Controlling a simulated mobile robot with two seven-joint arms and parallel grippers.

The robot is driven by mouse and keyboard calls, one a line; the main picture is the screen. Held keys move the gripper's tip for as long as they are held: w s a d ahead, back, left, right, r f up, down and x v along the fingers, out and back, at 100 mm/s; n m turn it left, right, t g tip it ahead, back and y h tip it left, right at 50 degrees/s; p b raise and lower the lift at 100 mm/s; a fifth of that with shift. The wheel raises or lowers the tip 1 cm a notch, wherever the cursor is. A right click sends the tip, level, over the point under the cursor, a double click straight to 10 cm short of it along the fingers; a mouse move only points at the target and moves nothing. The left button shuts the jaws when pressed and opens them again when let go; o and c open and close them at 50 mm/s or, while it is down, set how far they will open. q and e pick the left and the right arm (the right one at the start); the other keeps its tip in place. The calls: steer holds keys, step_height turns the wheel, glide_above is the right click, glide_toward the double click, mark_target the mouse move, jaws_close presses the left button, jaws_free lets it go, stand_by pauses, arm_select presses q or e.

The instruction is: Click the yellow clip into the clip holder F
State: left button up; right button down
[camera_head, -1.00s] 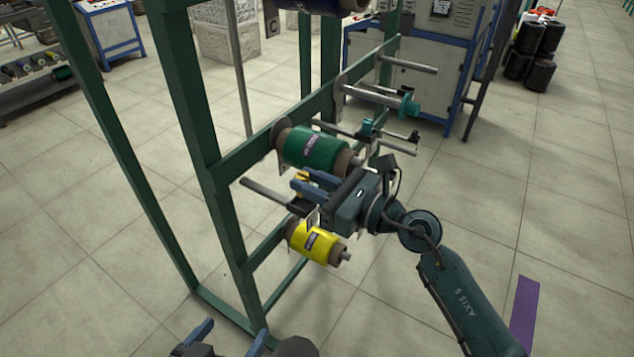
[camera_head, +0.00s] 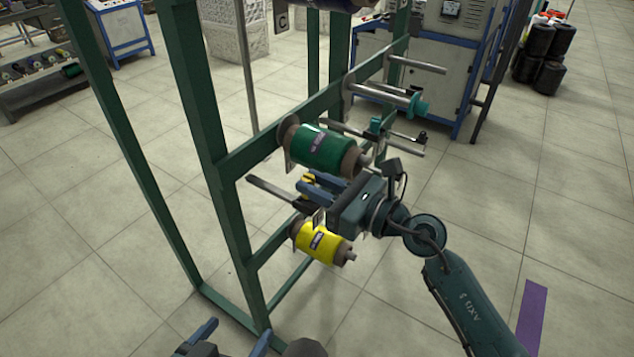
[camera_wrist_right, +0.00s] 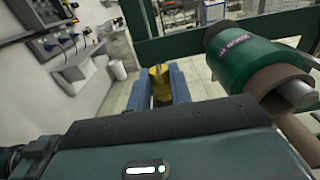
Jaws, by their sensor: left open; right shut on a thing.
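The yellow clip (camera_head: 307,183) is small and partly hidden between the blue fingers of my right gripper (camera_head: 318,184). In the right wrist view the clip (camera_wrist_right: 160,84) stands between the two fingers of the right gripper (camera_wrist_right: 161,90), which is shut on it. The gripper is just below the green bobbin and above the yellow bobbin, over a dark bar (camera_head: 272,188) on the frame. I cannot make out a letter F, so I cannot tell which part is clip holder F. My left gripper (camera_head: 232,335) is open and empty at the bottom edge.
The green bobbin (camera_head: 322,150) and yellow bobbin (camera_head: 318,243) sit on the green frame (camera_head: 220,205) close to the right gripper. A blue-edged machine (camera_head: 440,90) stands at the back.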

steer(key=shift+f+b, duration=0.8)
steer(key=shift+f, duration=0.25)
steer(key=c, duration=1.2)
jaws_free()
steer(key=shift+r, duration=0.1)
